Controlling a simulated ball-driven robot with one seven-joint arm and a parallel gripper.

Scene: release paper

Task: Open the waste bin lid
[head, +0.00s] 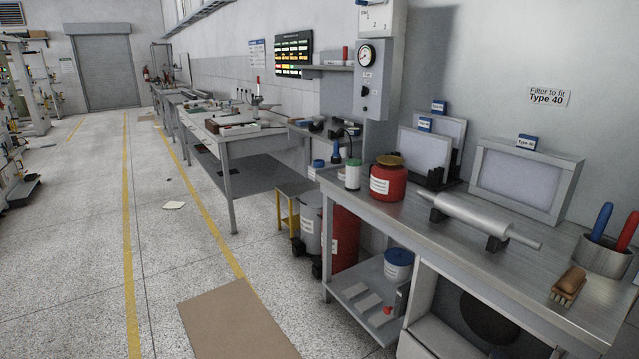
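A red round can (388,182) with a white label stands on the near steel workbench. A brass-coloured lid (389,160) sits on top of it and looks shut. A taller red container (341,238) with a white label stands on the floor to the left of this bench. Its top is partly hidden by the bench. A grey labelled cylinder (309,225) stands beside it. The labels are too small to read, so I cannot tell which of these is the waste bin. My gripper is not in view.
The near workbench (420,217) holds a metal roller (485,217), framed panels, a brush (568,285) and a pot of tools (605,255). A brown mat (235,320) lies on the floor. The aisle left of the benches is mostly clear, with a small paper sheet (174,205) lying there.

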